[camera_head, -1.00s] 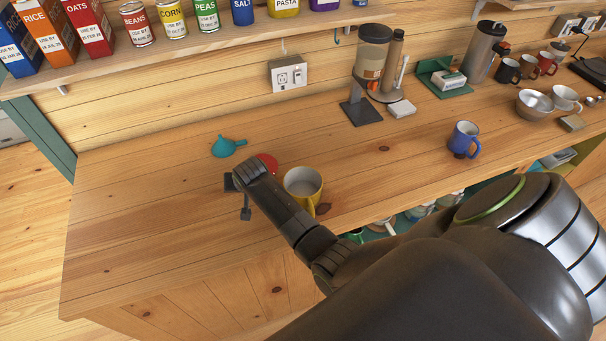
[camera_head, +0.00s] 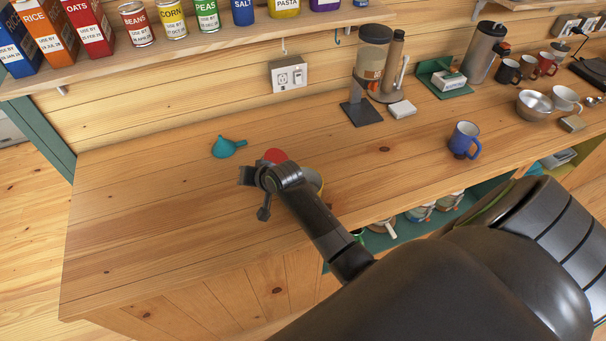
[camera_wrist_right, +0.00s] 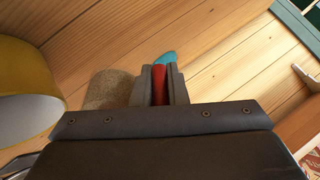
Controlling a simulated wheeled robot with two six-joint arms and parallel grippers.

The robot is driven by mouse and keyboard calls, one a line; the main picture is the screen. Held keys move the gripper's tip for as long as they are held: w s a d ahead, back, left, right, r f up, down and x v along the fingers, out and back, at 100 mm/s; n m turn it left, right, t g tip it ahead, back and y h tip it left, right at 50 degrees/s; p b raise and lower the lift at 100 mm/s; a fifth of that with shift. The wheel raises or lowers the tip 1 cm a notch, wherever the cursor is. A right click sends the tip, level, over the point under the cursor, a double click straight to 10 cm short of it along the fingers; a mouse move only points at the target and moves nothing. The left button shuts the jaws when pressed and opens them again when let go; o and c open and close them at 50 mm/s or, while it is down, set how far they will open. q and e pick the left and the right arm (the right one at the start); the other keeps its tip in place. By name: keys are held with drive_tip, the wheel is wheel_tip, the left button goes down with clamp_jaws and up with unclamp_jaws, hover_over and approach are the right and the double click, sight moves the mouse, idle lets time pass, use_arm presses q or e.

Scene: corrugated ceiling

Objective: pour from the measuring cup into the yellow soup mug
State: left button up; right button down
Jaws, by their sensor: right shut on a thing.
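The red measuring cup (camera_head: 275,156) shows only in part in the head view, just beyond my right gripper (camera_head: 266,178). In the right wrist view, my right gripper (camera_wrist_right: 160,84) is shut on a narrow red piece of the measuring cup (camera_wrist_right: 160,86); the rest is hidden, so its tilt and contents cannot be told. The yellow soup mug (camera_head: 317,180) stands on the counter, mostly hidden behind my right wrist. In the right wrist view, the yellow mug (camera_wrist_right: 50,85) is close on the left, its pale inside showing. My left gripper is out of view.
A teal funnel (camera_head: 227,147) lies left of the gripper. A tan speckled thing (camera_wrist_right: 108,90), unclear what, shows beside the fingers. A blue mug (camera_head: 464,140) and a dispenser on a dark stand (camera_head: 361,112) are to the right. The left counter is clear.

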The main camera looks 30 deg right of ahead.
drive_tip(key=shift+s+d+r, duration=0.2)
drive_tip(key=shift+s+r, duration=0.1)
drive_tip(key=shift+r, duration=0.2)
drive_tip(key=shift+t+y, duration=0.3)
drive_tip(key=shift+s+d+r+t+y, duration=0.15)
drive_tip(key=shift+r+t+y, duration=0.15)
drive_tip(key=shift+r+t, duration=0.2)
drive_tip(key=shift+s+d+r, duration=0.1)
drive_tip(key=shift+s+r, duration=0.05)
drive_tip(key=shift+r, duration=0.1)
drive_tip(key=shift+f+m+t, duration=0.1)
drive_tip(key=shift+m+t, duration=0.2)
drive_tip(key=shift+t+y, duration=0.4)
drive_tip(key=shift+t, duration=0.1)
drive_tip(key=shift+s+d+r+m+t+y, duration=0.15)
drive_tip(key=shift+r+t+y, duration=0.05)
drive_tip(key=shift+r+t, duration=0.2)
drive_tip(key=shift+s+d+r+m+t+y, duration=0.15)
drive_tip(key=shift+r+t+y, duration=0.1)
drive_tip(key=shift+t, duration=0.15)
idle(0.6)
drive_tip(key=shift+d+f+t+y, duration=0.1)
drive_tip(key=shift+t+y, duration=0.15)
drive_tip(key=shift+t, duration=0.05)
